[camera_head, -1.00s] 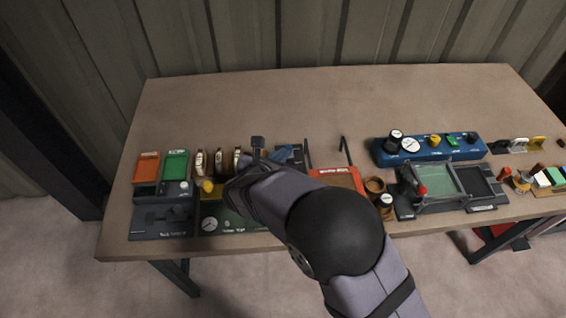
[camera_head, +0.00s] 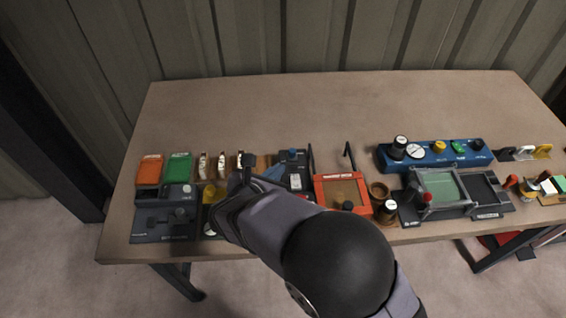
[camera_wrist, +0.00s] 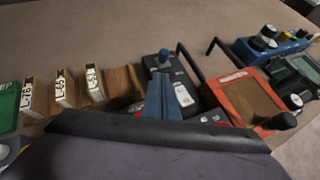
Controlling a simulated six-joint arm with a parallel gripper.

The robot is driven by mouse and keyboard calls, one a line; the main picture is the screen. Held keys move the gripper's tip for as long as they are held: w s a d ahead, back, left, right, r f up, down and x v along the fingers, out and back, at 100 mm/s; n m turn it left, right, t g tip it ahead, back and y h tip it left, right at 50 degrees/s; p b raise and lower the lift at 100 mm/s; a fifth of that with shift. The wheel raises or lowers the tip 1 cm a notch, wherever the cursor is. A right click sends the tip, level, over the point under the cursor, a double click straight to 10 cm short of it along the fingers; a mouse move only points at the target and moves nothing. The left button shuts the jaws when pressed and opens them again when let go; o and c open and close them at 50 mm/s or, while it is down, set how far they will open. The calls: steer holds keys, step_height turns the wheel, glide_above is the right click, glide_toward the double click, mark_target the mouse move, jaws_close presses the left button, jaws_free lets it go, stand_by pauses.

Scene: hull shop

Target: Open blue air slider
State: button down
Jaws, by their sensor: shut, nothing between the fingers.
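A dark panel (camera_head: 295,172) with a small blue knob (camera_head: 293,153) stands near the middle of the bench's row of devices; I take the knob for the blue air slider. In the wrist view the blue knob (camera_wrist: 163,56) stands upright at the panel's far end. My gripper (camera_head: 279,167) has blue-grey fingers, shut and empty. In the wrist view the fingers (camera_wrist: 160,82) point at the panel and hide part of its left side. The fingertips are just short of the knob in the picture; I cannot tell their height above the panel.
Wooden blocks with labels (camera_wrist: 66,88) stand left of the panel. A red-framed tray (camera_head: 342,190) lies close on its right, with an upright dark handle (camera_head: 349,152) nearby. A blue box with knobs (camera_head: 435,154) is further right. The back of the bench (camera_head: 320,105) is clear.

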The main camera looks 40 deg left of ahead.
steer(key=b+v, duration=0.1)
steer(key=v, duration=0.7)
steer(key=shift+s+d, duration=0.1)
steer(key=shift+s, duration=0.05)
